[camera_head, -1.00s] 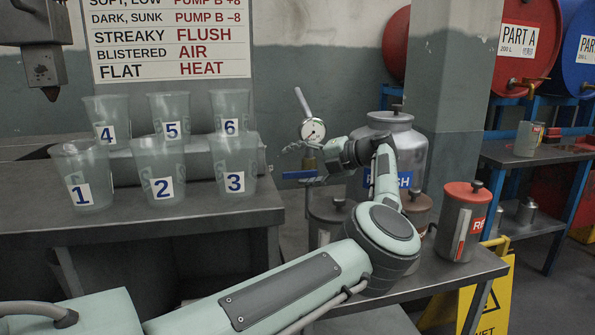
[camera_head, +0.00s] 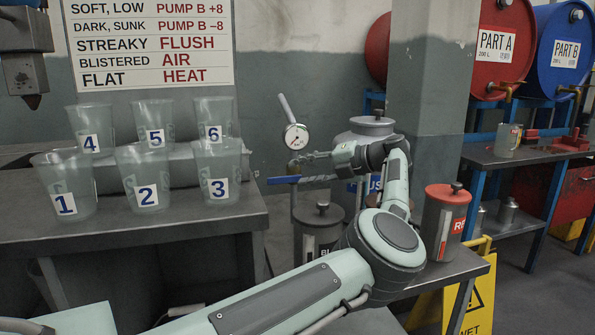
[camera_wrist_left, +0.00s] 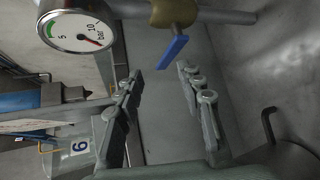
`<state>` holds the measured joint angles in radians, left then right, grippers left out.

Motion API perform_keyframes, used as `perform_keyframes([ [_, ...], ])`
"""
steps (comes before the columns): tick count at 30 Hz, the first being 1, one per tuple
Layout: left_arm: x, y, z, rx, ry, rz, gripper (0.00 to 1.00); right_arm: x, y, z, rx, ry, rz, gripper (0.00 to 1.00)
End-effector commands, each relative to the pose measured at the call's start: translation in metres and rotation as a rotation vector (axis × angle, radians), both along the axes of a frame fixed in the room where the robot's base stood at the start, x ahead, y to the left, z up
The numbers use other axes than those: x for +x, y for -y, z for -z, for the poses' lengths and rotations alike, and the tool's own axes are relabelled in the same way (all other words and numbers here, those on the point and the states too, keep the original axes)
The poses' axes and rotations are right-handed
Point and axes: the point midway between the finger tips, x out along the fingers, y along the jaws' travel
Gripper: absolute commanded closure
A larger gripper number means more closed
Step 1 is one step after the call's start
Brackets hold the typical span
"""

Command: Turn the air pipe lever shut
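The blue air pipe lever (camera_head: 284,180) lies about level in the head view, below the round gauge (camera_head: 296,138) and a brass valve body (camera_head: 293,168). In the left wrist view the lever (camera_wrist_left: 173,51) hangs off the brass valve (camera_wrist_left: 174,12), just beyond the fingertips. My left gripper (camera_head: 297,160) is close to the valve, slightly above the lever in the picture. In the left wrist view its fingers (camera_wrist_left: 160,71) are apart with nothing between them. I cannot see contact with the lever. My right gripper is not in view.
Several numbered cups (camera_head: 146,180) stand on the bench at left. A dark lidded can (camera_head: 318,235), a large metal pot (camera_head: 371,126) and a red-lidded can (camera_head: 445,220) stand near my left arm. A yellow wet-floor sign (camera_head: 480,295) stands at front right.

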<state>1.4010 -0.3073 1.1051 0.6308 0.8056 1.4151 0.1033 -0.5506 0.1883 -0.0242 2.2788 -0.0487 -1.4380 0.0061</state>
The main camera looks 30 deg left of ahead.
Motion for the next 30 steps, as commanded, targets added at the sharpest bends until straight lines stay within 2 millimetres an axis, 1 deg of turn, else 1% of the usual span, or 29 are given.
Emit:
perform_keyframes([
  [6,0.002,0.016,0.002,-0.002,-0.003,0.002,0.62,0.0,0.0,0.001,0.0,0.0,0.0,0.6],
  [12,0.002,0.027,0.002,-0.003,-0.002,-0.001,0.62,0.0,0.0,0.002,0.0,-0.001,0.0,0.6],
  [30,0.002,0.028,0.002,-0.003,-0.003,-0.002,0.62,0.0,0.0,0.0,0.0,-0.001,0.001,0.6],
])
